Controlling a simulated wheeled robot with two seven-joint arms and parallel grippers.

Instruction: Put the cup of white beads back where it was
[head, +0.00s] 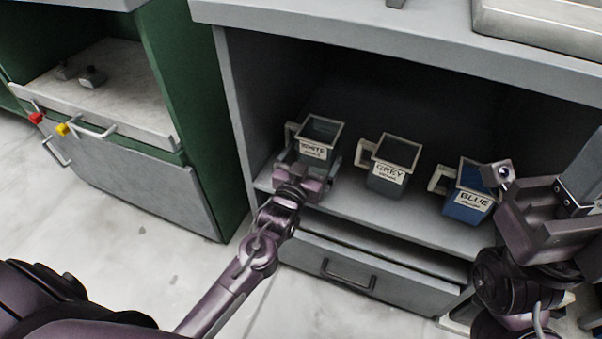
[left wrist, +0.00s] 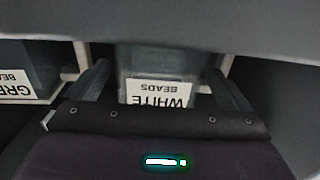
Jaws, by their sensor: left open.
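The cup of white beads (head: 319,134), a grey square cup with a "WHITE" label and a handle on its left, stands upright on the cabinet shelf. It also shows upside down in the left wrist view (left wrist: 157,90). My left gripper (head: 308,168) is open at the front of this cup, with a finger on each side of it. The cup's lower part is hidden behind the gripper. My right gripper (head: 525,190) is at the right, in front of the blue cup; the picture does not show clearly whether its jaws are apart.
On the same shelf (head: 345,205) stand the grey cup (head: 391,163) and, further right, the blue cup (head: 468,195). The counter top (head: 400,48) overhangs the shelf. A drawer (head: 350,276) is below. A green cabinet (head: 190,95) stands at the left.

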